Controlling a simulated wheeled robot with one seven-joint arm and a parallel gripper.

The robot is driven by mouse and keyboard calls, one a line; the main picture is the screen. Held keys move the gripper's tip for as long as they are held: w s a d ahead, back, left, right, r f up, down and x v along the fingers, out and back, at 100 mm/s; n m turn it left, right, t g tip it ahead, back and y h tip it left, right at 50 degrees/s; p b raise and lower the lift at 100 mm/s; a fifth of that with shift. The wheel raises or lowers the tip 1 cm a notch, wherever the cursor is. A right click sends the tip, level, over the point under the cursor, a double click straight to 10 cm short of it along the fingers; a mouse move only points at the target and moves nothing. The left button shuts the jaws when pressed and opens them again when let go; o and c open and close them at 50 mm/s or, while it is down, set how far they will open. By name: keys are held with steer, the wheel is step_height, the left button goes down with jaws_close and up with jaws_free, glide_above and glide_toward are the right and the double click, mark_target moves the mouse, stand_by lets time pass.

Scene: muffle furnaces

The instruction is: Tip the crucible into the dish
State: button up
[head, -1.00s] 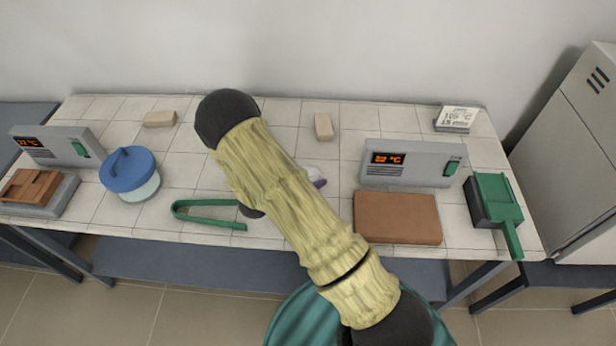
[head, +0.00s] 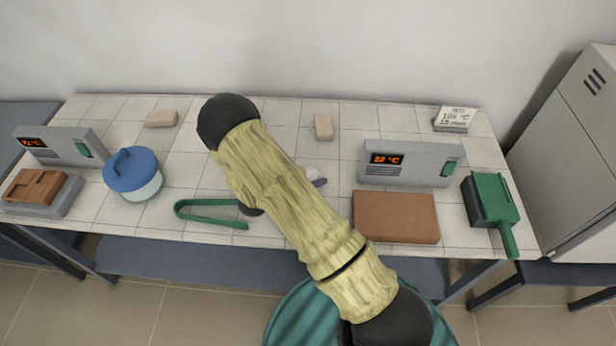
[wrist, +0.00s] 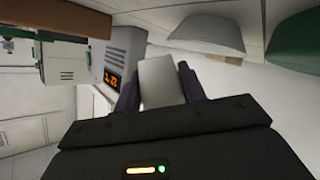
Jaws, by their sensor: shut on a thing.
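In the wrist view my gripper (wrist: 160,80) is shut on a pale, smooth crucible (wrist: 161,82), held between two dark purple fingers. A pale bowl-shaped thing, which looks like the dish (wrist: 203,34), lies just above the fingers in that picture, apart from the crucible. In the head view my arm covers most of this area. Only a purple fingertip and a small white patch (head: 312,174) show beside my forearm; I cannot tell whether that patch is crucible or dish. The crucible's contents are hidden.
A right furnace (head: 415,153) with a brown slab (head: 396,217) in front, a green-handled item (head: 492,197), green tongs (head: 212,221), a blue-lidded jar (head: 132,170), a left furnace (head: 65,143) and a sign (head: 456,119) stand around. The table's back middle is mostly clear.

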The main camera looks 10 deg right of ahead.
steer(key=shift+n+g+p, duration=0.3)
steer(key=shift+n+p, duration=0.1)
steer(key=shift+n, duration=0.1)
steer(key=shift+n+h+p, duration=0.3)
steer(key=shift+h, duration=0.1)
steer(key=shift+n, duration=0.3)
steer(key=shift+s+a+n+g+h, duration=0.1)
steer(key=shift+n+g+h, duration=0.2)
steer(key=shift+n, duration=0.2)
